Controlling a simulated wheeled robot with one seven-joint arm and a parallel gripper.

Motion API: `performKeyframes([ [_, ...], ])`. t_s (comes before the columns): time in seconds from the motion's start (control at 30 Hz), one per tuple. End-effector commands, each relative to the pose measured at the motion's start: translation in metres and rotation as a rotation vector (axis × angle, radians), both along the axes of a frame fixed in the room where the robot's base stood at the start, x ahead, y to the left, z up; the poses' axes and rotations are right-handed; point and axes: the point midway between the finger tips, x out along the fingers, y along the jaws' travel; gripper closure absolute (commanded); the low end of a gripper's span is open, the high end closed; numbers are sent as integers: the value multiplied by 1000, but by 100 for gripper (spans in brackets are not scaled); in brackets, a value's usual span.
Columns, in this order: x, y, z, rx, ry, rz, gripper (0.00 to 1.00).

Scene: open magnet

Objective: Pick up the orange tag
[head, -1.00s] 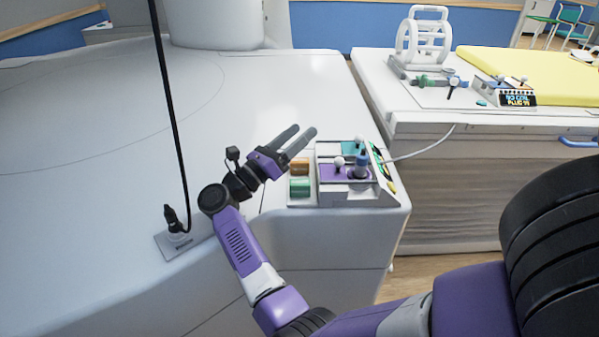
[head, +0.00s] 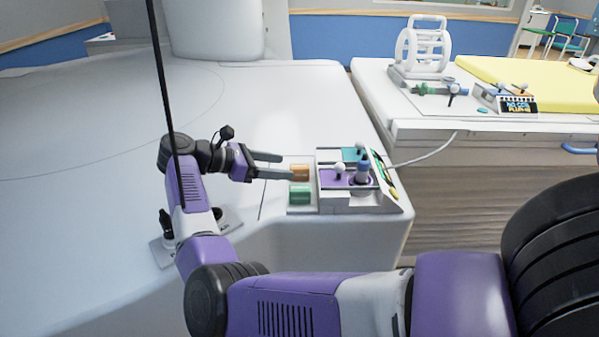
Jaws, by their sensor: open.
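The orange tag (head: 300,173) is a small orange-brown block on the left part of a grey-white tray (head: 299,209) near the front right corner of the large white surface. My gripper (head: 284,165) is open and empty. It points right, with its two grey fingers just left of the orange tag. The nearer fingertip comes up to the tag's left side in the picture; I cannot tell whether it touches. The tag shows almost whole.
A green block (head: 300,194) sits just in front of the orange tag. A panel with purple and teal plates and knobs (head: 339,171) stands directly right. Behind the gripper the white surface (head: 290,100) is clear.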

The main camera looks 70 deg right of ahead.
Motion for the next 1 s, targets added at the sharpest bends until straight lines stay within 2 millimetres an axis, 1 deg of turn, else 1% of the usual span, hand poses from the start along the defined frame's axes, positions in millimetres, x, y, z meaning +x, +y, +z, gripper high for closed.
performKeyframes([
  [0.2,-17,-24,-11,-2,3,-2,40],
  [0.3,-24,-32,-15,-1,1,0,40],
  [0.53,-26,-34,-17,-1,0,2,40],
  [0.57,-26,-34,-17,-1,0,2,42],
  [0.6,-26,-34,-17,-1,1,2,50],
  [0.67,-26,-34,-17,-1,1,2,61],
  [0.8,-26,-33,-17,-1,1,2,89],
  [0.87,-26,-33,-17,-1,1,2,100],
  [1.0,-26,-33,-17,-1,1,2,100],
])
